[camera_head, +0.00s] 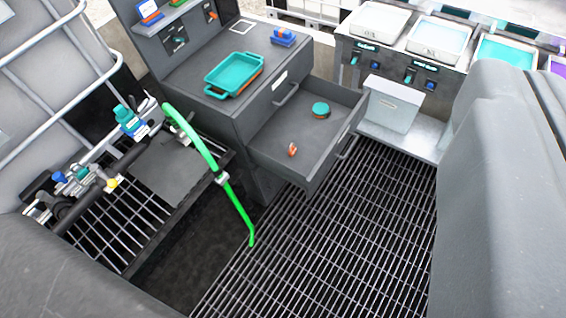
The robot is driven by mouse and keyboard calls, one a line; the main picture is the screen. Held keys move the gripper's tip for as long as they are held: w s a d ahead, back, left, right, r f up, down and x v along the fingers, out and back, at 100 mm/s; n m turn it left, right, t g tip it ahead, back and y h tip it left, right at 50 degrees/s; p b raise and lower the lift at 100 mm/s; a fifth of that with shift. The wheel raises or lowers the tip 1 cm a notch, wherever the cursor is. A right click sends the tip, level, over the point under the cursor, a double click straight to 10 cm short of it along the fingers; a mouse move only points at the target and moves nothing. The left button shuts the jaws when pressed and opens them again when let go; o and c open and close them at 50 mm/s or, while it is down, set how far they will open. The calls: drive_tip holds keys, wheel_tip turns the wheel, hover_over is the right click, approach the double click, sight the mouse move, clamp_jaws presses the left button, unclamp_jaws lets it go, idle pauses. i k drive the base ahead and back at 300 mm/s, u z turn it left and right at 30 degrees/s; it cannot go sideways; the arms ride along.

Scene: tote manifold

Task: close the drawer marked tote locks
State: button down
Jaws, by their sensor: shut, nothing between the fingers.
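A grey drawer (270,138) stands pulled out from a dark grey cabinet (225,112). Its front panel faces right and carries a handle (348,146). Inside lie a round teal piece (320,109) and a small orange piece (292,150). Above it is a shut drawer front (268,98) with a handle and a white label (279,80) too small to read. I cannot read any marking on the open drawer. My gripper's fingers do not show, so where they are relative to the drawer cannot be told.
A teal tray (233,73) and a blue item (284,37) sit on the cabinet top. Left are pipes with valves and a green hose (205,150). A grey box (391,103) stands right of the drawer. Open grating (330,240) lies in front. Large grey shapes block the right and lower left.

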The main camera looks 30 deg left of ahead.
sight(318, 143)
drive_tip(key=u, duration=0.3)
drive_tip(key=i, duration=1)
drive_tip(key=z, duration=0.05)
